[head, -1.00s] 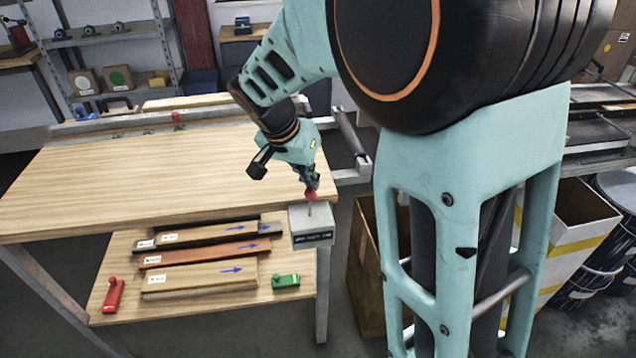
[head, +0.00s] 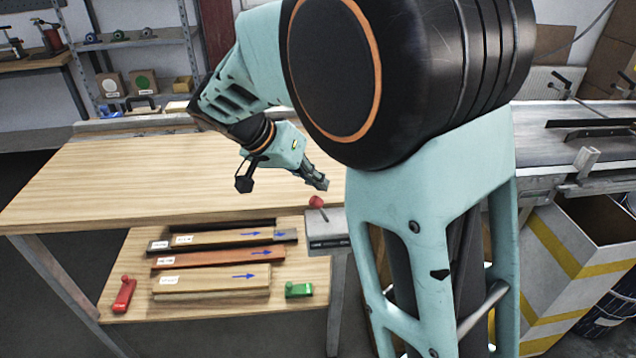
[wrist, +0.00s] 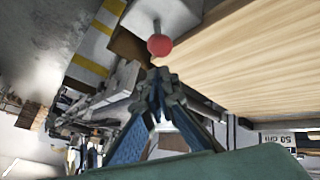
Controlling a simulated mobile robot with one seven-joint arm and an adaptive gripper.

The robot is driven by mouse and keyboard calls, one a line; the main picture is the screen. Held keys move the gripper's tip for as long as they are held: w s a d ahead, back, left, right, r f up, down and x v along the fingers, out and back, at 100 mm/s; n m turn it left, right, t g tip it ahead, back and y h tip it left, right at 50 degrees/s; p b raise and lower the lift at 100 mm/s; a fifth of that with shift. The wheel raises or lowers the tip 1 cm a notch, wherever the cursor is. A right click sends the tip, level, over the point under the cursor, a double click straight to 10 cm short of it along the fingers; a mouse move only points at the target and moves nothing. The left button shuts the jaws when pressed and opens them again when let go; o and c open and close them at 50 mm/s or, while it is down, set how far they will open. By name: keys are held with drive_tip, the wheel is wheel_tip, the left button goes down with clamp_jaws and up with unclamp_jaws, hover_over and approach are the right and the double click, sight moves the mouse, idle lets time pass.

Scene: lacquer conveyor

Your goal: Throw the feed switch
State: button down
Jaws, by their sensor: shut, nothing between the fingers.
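The feed switch is a grey box (head: 326,233) at the right front corner of the wooden table, with a lever ending in a red knob (head: 316,202). In the head view the lever leans to the left. My gripper (head: 321,184) is shut and empty, just above the knob in the picture. In the wrist view the red knob (wrist: 159,45) shows beyond the closed fingertips (wrist: 160,78), with a visible gap between them. The box's far side is hidden.
The wooden tabletop (head: 110,185) is mostly clear. A lower shelf holds several labelled boards (head: 215,260), a red clamp (head: 123,295) and a green clamp (head: 299,290). A striped bin (head: 545,270) stands at the right, with a conveyor (head: 570,140) behind it.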

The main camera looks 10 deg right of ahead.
drive_tip(key=shift+w+r, duration=0.1)
drive_tip(key=shift+r, duration=0.1)
drive_tip(key=a+r+p, duration=0.1)
drive_tip(key=a+r, duration=0.3)
drive_tip(key=r, duration=0.4)
drive_tip(key=shift+w+a+r, duration=0.15)
drive_tip(key=shift+w+a, duration=0.05)
idle(0.4)
